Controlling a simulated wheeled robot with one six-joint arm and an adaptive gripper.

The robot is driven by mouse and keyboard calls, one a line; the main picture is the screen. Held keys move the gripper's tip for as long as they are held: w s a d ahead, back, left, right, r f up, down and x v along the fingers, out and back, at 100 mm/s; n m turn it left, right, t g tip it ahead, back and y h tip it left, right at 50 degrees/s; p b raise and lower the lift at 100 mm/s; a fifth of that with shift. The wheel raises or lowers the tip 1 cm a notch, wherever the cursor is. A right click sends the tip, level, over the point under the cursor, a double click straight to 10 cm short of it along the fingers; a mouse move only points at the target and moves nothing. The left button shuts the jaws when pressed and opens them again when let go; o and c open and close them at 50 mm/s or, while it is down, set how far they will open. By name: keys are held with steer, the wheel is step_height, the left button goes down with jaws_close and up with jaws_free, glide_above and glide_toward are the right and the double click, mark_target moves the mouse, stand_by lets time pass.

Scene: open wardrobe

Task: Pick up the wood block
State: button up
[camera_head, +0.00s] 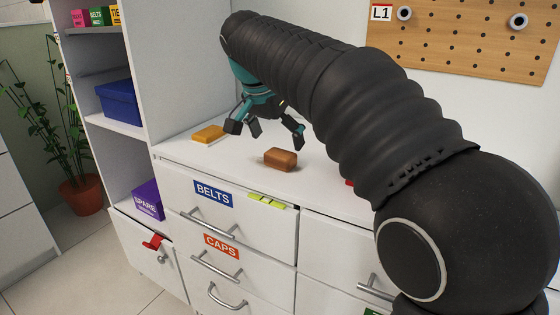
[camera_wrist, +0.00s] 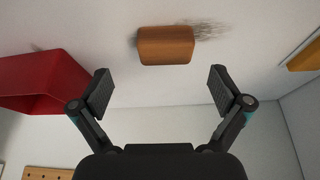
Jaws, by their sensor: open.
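The wood block (camera_head: 281,159) is a small brown block lying on the white dresser top, close to its front edge. In the wrist view the wood block (camera_wrist: 166,45) shows near the top, beyond the fingertips and roughly centred between them. My gripper (camera_head: 266,128) is open and empty above the dresser top, a little behind and above the block and apart from it. In the wrist view both fingers of my gripper (camera_wrist: 160,90) are spread wide, with nothing between them.
A yellow-orange block (camera_head: 208,133) lies to the left on the dresser top (camera_head: 228,162). A red object (camera_wrist: 40,82) stands beside the block in the wrist view; my arm mostly hides it in the head view. A pegboard (camera_head: 460,40) is on the wall behind.

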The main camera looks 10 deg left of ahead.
mark_target(280, 153)
steer(key=shift+w+a+x, duration=0.1)
steer(key=shift+a+x, duration=0.05)
steer(key=shift+x, duration=1.25)
steer(key=shift+w+a+x, duration=0.15)
steer(key=shift+x, duration=1.25)
steer(key=shift+r, duration=0.1)
steer(key=shift+c, duration=0.3)
steer(key=c, duration=1.1)
